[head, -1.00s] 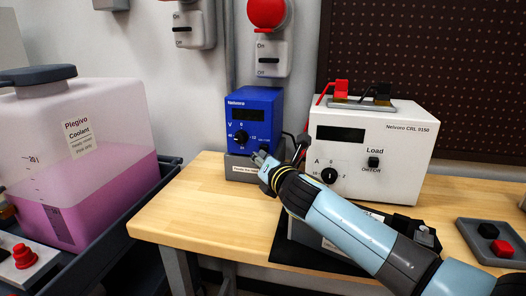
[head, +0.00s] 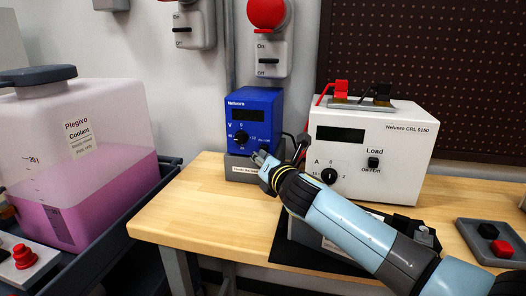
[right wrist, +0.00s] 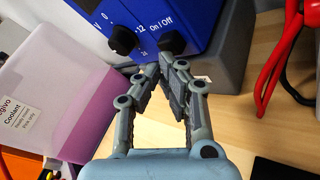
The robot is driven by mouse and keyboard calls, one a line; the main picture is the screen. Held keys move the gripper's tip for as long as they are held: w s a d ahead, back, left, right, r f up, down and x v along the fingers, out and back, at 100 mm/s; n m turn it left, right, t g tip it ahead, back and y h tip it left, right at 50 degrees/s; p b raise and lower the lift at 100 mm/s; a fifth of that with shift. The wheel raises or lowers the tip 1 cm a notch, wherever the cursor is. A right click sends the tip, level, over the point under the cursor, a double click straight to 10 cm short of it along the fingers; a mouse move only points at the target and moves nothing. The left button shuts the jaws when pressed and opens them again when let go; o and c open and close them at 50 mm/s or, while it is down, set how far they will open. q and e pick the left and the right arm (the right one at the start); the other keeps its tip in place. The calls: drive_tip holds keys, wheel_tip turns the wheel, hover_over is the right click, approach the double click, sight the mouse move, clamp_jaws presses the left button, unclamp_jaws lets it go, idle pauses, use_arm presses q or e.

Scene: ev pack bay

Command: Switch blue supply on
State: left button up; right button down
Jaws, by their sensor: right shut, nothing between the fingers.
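The blue supply (head: 262,100), labelled Nelvoro, stands on a grey base (head: 238,170) at the back of the bench. Its display is dark. Its voltage knob (head: 241,138) is on the front; in the right wrist view the knob (right wrist: 122,40) is beside a dark On / Off button (right wrist: 172,41). My right gripper (head: 260,158) is shut and empty, with its fingertips close in front of the lower right of the supply's front. In the right wrist view the fingertips (right wrist: 163,62) are just below the button; I cannot tell whether they touch it. My left gripper is not in view.
A white load unit (head: 400,135) with a dark display and red and black leads stands right of the supply. A coolant jug (head: 110,110) is in a dark cart at left. A grey tray (head: 470,235) holds red and black pieces. The front left bench top is clear.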

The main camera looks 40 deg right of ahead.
drive_tip(key=shift+w+d, duration=0.1)
idle(0.4)
drive_tip(key=shift+w+d, duration=0.2)
drive_tip(key=shift+d, duration=0.05)
drive_tip(key=shift+s, duration=0.1)
drive_tip(key=shift+s+a, duration=0.2)
drive_tip(key=shift+a, duration=0.15)
idle(0.3)
drive_tip(key=s+a, duration=0.2)
drive_tip(key=s+a+p, duration=0.1)
drive_tip(key=s+a, duration=0.1)
drive_tip(key=shift+a, duration=0.25)
